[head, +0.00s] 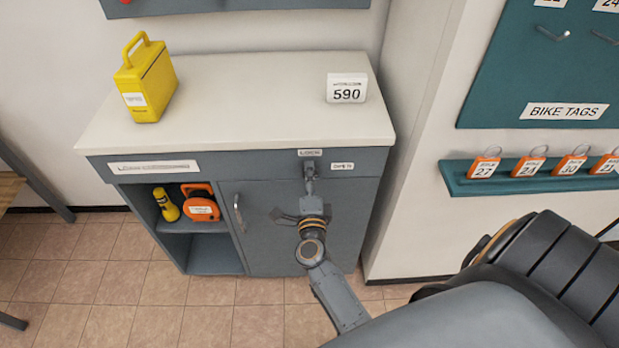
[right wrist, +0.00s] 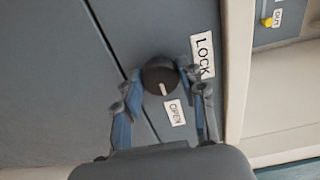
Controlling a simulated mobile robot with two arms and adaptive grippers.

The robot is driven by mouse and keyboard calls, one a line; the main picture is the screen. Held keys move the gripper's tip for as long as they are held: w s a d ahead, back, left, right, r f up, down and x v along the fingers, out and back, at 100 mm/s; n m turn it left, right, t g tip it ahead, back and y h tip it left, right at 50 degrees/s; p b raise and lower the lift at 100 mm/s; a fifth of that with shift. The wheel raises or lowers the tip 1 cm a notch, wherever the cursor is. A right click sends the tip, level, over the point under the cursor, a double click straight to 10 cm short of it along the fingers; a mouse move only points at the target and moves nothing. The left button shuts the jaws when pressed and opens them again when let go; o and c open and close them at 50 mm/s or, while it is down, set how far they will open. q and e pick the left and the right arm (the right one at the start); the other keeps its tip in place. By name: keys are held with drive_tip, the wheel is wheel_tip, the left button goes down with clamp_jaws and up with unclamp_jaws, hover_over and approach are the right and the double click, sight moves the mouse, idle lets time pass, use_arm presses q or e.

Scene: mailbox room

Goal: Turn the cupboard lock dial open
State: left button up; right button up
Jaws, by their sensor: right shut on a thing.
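The grey cupboard (head: 270,245) stands under a pale countertop, with its door shut. In the right wrist view, the dark round lock dial (right wrist: 158,74) has a white mark on its face. The mark points down in that picture, roughly toward the OPEN label (right wrist: 174,112). The LOCK label (right wrist: 203,55) is to the dial's right there. In the head view the LOCK label (head: 310,153) is above the dial and the OPEN label (head: 342,166) to its right. My right gripper (head: 310,167) is shut on the dial, one finger on each side (right wrist: 165,78), largely hiding it in the head view. My left gripper is out of view.
A curved handle (head: 239,213) is on the cupboard door. A yellow case (head: 148,85) and a 590 sign (head: 347,88) stand on the countertop (head: 240,105). The open shelf at left holds a yellow torch (head: 166,205) and an orange item (head: 201,204). A wall stands close at right.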

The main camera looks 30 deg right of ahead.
idle(0.5)
drive_tip(key=o, duration=1.1)
drive_tip(key=shift+o, duration=0.2)
